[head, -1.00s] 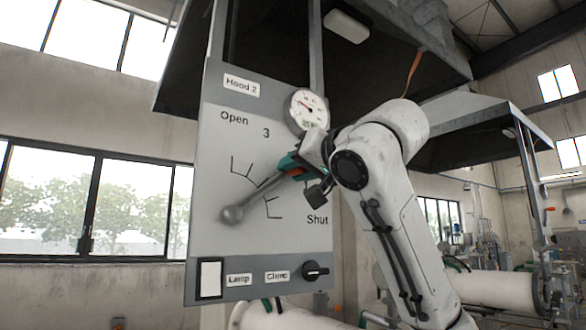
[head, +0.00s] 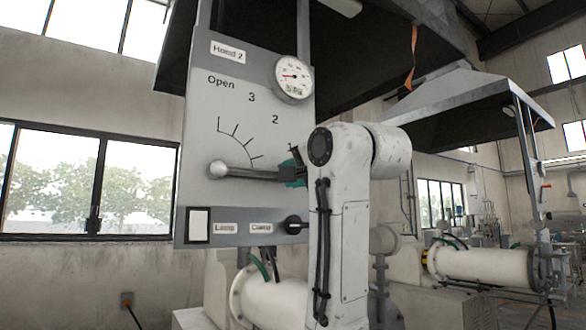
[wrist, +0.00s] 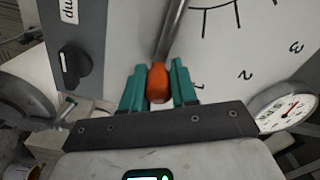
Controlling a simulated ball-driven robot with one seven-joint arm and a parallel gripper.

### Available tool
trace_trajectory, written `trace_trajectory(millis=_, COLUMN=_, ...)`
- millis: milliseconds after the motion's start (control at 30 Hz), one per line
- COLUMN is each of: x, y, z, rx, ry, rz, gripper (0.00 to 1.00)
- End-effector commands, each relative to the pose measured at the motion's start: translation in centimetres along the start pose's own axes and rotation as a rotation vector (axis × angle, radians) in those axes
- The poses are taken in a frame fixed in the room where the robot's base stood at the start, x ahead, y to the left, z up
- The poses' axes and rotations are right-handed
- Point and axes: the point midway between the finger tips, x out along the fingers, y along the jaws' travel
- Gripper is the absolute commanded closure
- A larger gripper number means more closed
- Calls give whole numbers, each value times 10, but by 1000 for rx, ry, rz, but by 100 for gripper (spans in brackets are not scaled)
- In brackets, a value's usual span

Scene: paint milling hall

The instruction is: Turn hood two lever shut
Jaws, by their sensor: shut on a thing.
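The hood two lever (head: 245,173) is a grey rod on a round hub, on the panel (head: 200,110) marked Hood 2. It points right and slightly down, below the visible scale ticks. "Open", 3 and 2 show; the Shut mark is hidden behind my arm. In the wrist view the rod (wrist: 172,30) ends in an orange grip (wrist: 158,82). My gripper (wrist: 158,88) has teal fingers on either side of this grip and is shut on it. In the head view my gripper (head: 291,171) is partly hidden by my arm.
A round gauge (head: 293,78) sits at the panel's upper right. A dark knob (head: 294,225) and a white switch plate (head: 198,225) sit along its lower edge. Dark hoods hang above and at right. A white cylinder (head: 272,302) lies below the panel.

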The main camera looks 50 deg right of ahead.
Motion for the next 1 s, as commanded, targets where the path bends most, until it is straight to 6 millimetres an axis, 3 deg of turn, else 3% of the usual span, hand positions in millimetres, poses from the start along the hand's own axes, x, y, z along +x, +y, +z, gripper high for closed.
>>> trace_trajectory(millis=533, x=2, y=9, z=4, rx=28, ry=-6, rz=13, gripper=100)
trace_trajectory(millis=567, x=2, y=9, z=4, rx=28, ry=-6, rz=13, gripper=73)
trace_trajectory(millis=600, x=3, y=9, z=4, rx=28, ry=-6, rz=13, gripper=69)
trace_trajectory(millis=800, x=2, y=7, z=4, rx=28, ry=-7, rz=9, gripper=50)
trace_trajectory(millis=1000, x=1, y=5, z=3, rx=28, ry=-4, rz=4, gripper=48)
